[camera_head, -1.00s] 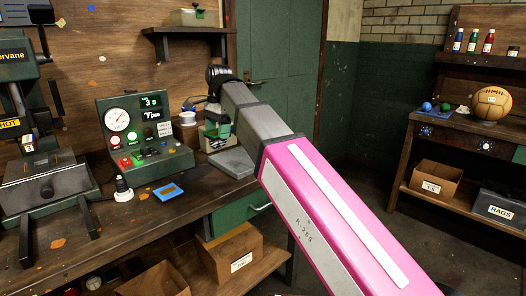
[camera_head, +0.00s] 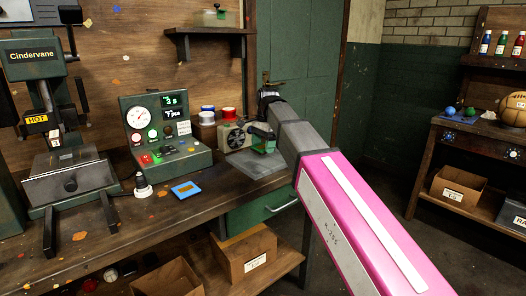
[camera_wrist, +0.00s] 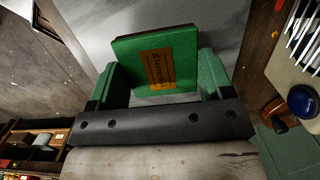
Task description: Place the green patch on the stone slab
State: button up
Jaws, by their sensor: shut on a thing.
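The green patch (camera_wrist: 158,62), flat with an orange label, is held between the green fingers of my gripper (camera_wrist: 160,84) in the wrist view. The grey stone slab (camera_wrist: 222,28) shows behind it. In the head view my gripper (camera_head: 263,140) is over the back part of the stone slab (camera_head: 256,167), which lies on the right end of the bench. The patch is hard to separate from the green fingers there. Whether the patch touches the slab cannot be told.
A small box with a fan (camera_head: 236,135) stands behind the slab. To the left are a green control box (camera_head: 165,135), a blue patch with an orange label (camera_head: 186,190) and a hot press (camera_head: 72,183). A red-topped container (camera_head: 229,116) stands behind.

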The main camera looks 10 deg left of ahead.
jog(key=shift+f, duration=1.25)
jog(key=o, duration=0.9)
jog(key=shift+f, duration=0.15)
jog(key=r, duration=0.8)
jog(key=w+d+r, duration=0.1)
jog(key=r, duration=0.3)
jog(key=shift+r, duration=0.15)
